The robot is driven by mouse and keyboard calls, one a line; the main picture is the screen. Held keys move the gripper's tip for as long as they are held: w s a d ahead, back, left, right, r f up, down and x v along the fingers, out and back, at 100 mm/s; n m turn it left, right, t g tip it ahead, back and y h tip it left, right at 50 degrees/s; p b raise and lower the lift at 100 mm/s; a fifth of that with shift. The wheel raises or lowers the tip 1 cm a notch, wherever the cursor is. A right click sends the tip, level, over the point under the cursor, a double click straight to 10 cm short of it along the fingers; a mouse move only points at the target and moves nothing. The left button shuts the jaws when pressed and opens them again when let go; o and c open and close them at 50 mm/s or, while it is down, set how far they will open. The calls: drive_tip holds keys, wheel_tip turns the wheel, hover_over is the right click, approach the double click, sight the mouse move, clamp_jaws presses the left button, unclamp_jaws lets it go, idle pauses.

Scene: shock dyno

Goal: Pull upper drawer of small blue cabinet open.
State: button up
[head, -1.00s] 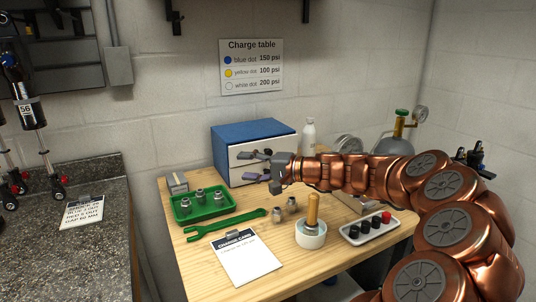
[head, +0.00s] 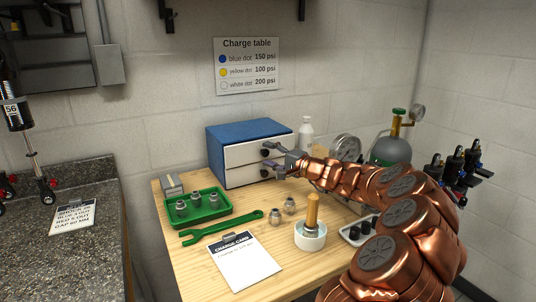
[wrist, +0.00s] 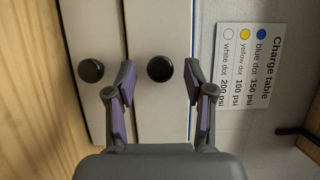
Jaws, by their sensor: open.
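The small blue cabinet (head: 248,131) stands at the back of the wooden table, with two white drawer fronts. Its upper drawer (head: 243,154) and lower drawer (head: 241,175) look shut. Each has a round black knob. The wrist view is turned sideways, with the upper drawer's knob (wrist: 160,68) on the right and the lower drawer's knob (wrist: 90,70) on the left. My gripper (wrist: 159,80) is open, its fingers on either side of the upper knob in that view. No contact is visible, and I cannot tell how far the fingertips are from the front. In the head view my gripper (head: 272,156) is at the cabinet's front.
A green tray (head: 181,219) with metal fittings, a green wrench (head: 222,228) and a clipboard (head: 245,263) lie in front of the cabinet. A white round holder with a wooden-handled tool (head: 311,236) stands nearer. A white bottle (head: 305,133) and gas cylinder (head: 391,151) are behind.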

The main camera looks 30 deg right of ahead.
drive_tip(key=shift+w+a, duration=0.15)
drive_tip(key=shift+w, duration=0.2)
drive_tip(key=shift+c, duration=0.3)
clamp_jaws()
